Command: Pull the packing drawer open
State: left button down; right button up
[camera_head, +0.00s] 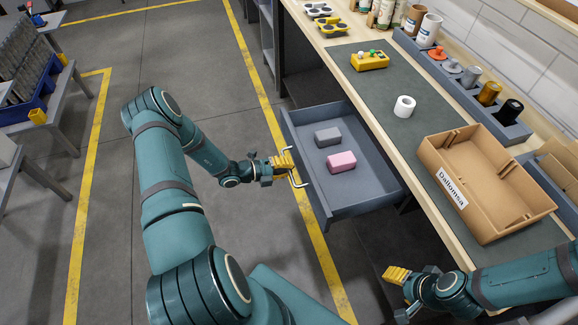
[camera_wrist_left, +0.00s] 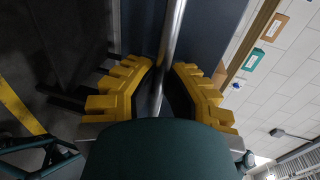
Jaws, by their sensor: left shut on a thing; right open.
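The grey packing drawer (camera_head: 365,188) stands pulled out from under the workbench in the head view. A grey block (camera_head: 327,136) and a pink block (camera_head: 341,161) lie inside it. My left gripper (camera_head: 286,162) is at the drawer's front, shut on the drawer handle (camera_head: 297,180). In the left wrist view the metal handle bar (camera_wrist_left: 168,55) runs between the yellow fingers of my left gripper (camera_wrist_left: 162,88). My right gripper (camera_head: 392,273) is open and empty, low at the right, in front of the bench and apart from the drawer.
A grey rack (camera_head: 440,75) holds several cans and spools. The floor left of the drawer is clear.

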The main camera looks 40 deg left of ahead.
pick_arm(q)
jog(key=c, duration=1)
grip_release()
jog(key=v, duration=1.2)
jog(key=shift+f, duration=0.1)
